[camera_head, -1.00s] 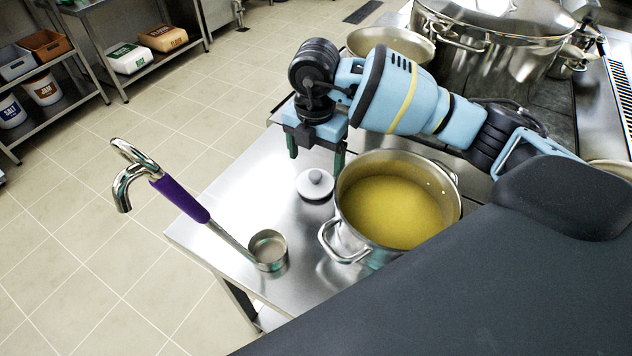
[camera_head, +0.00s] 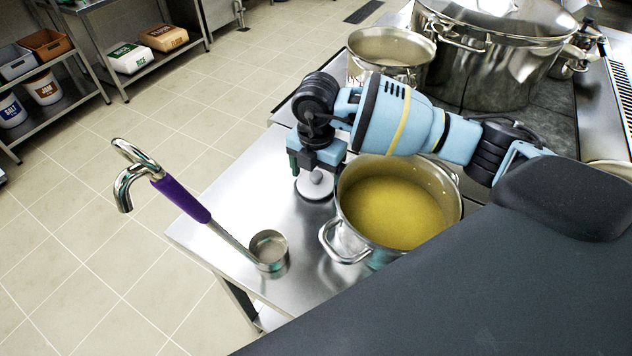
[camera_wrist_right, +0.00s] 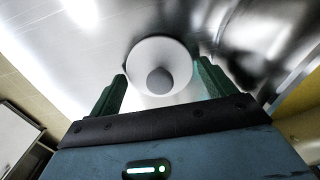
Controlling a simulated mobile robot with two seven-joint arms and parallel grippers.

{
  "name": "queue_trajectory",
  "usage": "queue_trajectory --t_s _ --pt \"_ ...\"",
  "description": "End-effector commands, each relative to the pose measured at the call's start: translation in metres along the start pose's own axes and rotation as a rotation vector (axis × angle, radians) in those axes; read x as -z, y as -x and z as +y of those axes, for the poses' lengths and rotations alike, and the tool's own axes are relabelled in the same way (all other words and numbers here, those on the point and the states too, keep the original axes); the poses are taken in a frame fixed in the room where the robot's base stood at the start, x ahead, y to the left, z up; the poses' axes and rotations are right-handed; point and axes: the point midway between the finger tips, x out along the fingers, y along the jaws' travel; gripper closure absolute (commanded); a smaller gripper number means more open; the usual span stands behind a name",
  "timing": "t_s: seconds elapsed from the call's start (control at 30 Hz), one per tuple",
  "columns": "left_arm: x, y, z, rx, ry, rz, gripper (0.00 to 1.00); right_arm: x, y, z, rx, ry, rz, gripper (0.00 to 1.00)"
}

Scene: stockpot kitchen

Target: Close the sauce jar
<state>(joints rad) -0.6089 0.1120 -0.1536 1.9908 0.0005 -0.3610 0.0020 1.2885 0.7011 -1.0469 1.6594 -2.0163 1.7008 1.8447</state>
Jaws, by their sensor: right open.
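A round white lid (camera_head: 315,187) with a grey knob lies on the steel table, left of the soup pot. My right gripper (camera_head: 312,162) is open and low over the lid's far side, covering part of it. In the right wrist view the lid (camera_wrist_right: 178,58) and its knob show between the two green fingertips (camera_wrist_right: 160,80), with no finger seen closed on the knob. I cannot make out a separate sauce jar; it may be hidden behind my arm. My left gripper is not in view.
A pot of yellow soup (camera_head: 395,212) stands close to the right of the lid. A purple-handled ladle (camera_head: 183,198) rises at the table's left, its cup (camera_head: 269,249) on the table. A smaller pan (camera_head: 391,47) and a big stockpot (camera_head: 495,50) stand behind my arm.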

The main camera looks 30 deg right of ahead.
Motion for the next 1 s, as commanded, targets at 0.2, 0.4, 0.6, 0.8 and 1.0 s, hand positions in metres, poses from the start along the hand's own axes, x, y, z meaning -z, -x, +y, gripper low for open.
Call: queue_trajectory --t_s 0.2,0.4,0.6,0.8,1.0 --pt "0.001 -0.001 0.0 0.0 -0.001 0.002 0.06 0.0 0.0 0.0 0.0 0.0 0.0 0.21" --pt "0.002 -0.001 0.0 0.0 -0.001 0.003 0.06 0.0 0.0 0.0 0.0 0.0 0.0 0.46" --pt "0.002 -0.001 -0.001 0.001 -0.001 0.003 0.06 0.0 0.001 0.0 0.0 0.0 0.0 0.49" --pt "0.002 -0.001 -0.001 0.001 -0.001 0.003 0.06 0.0 0.005 0.0 -0.001 0.0 0.0 0.49" --pt "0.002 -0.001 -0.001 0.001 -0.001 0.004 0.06 0.0 0.024 0.001 -0.002 0.0 0.0 0.49"
